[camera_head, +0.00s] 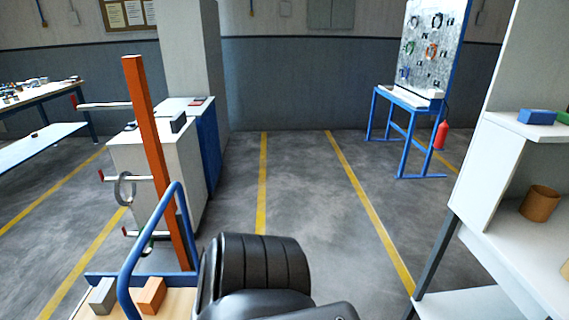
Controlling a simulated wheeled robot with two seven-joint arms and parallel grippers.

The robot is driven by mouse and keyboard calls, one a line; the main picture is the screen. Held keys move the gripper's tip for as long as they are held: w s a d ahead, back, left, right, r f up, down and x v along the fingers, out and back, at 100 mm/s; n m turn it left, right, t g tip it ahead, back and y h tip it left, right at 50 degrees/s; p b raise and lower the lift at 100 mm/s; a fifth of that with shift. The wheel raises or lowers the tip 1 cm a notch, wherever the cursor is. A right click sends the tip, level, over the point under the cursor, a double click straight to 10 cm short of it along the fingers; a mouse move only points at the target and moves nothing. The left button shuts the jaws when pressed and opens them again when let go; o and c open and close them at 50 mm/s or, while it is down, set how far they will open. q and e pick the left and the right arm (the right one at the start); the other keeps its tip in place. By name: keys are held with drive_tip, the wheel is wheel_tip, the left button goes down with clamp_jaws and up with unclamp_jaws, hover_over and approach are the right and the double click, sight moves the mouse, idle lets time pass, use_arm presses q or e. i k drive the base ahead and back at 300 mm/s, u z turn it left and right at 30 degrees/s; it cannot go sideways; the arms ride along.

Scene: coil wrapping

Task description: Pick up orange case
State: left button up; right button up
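An orange-brown box-shaped case (151,296) sits on the light wooden deck of a cart (184,301) at the bottom left. A grey box (102,296) stands just to its left, a small gap apart. The cart's blue tube handle (134,262) rises between the two boxes in the picture. I see neither my left nor my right gripper, and nothing shows touching the case.
An orange post (150,150) with side pegs and a hanging grey ring (124,189) rises behind the case. White cabinets (160,160) stand beyond. A white shelf unit at right holds a brown cylinder (539,204) and a blue box (536,117). The middle floor (310,200) is clear.

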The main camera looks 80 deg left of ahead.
sight(151, 299)
drive_tip(key=u, duration=2.25)
